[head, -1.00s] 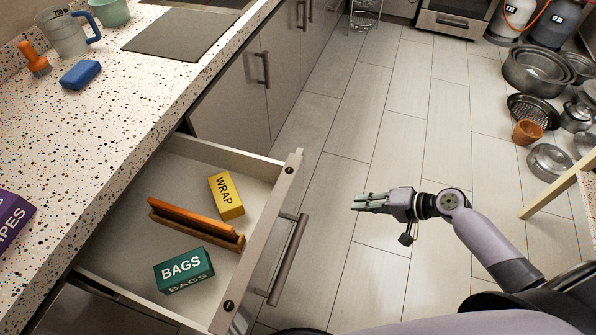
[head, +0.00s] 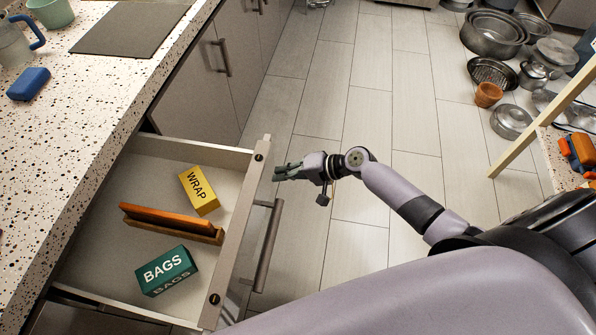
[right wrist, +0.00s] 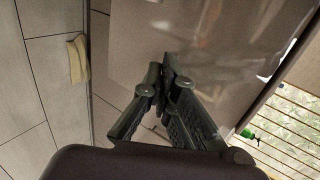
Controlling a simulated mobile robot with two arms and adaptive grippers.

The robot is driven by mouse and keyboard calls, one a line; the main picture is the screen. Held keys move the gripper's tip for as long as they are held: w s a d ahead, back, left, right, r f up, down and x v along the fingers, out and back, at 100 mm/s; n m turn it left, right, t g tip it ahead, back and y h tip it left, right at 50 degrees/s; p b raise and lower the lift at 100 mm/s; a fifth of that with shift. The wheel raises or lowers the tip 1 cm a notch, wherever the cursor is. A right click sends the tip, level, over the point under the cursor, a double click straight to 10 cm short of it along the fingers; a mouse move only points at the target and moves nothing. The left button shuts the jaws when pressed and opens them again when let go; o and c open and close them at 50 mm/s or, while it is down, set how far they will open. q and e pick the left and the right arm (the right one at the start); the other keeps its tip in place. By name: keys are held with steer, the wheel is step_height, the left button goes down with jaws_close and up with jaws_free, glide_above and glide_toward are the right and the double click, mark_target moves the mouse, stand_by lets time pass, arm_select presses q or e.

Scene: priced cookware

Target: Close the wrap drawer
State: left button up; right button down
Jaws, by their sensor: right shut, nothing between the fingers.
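The wrap drawer (head: 232,233) stands pulled out from under the speckled counter in the head view. Inside lie a yellow WRAP box (head: 199,190), a green BAGS box (head: 166,270) and an orange-and-brown divider-like piece (head: 170,222). Its bar handle (head: 268,247) is on the outer face. My right gripper (head: 277,172) is shut and empty, just right of the drawer front's far end and beyond the handle; I cannot tell if it touches the front. The right wrist view shows its closed fingers (right wrist: 168,72) before a smooth brownish panel (right wrist: 190,35). My left gripper is out of view.
The counter (head: 90,110) holds a blue sponge (head: 28,84) and a dark grey mat (head: 137,27). Open tiled floor (head: 340,110) lies right of the drawer. Pots (head: 493,33), a terracotta pot (head: 488,94) and a wooden table leg (head: 540,125) are at the right.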

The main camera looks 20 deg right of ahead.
steer(key=shift+w+a, duration=0.25)
steer(key=shift+a, duration=0.1)
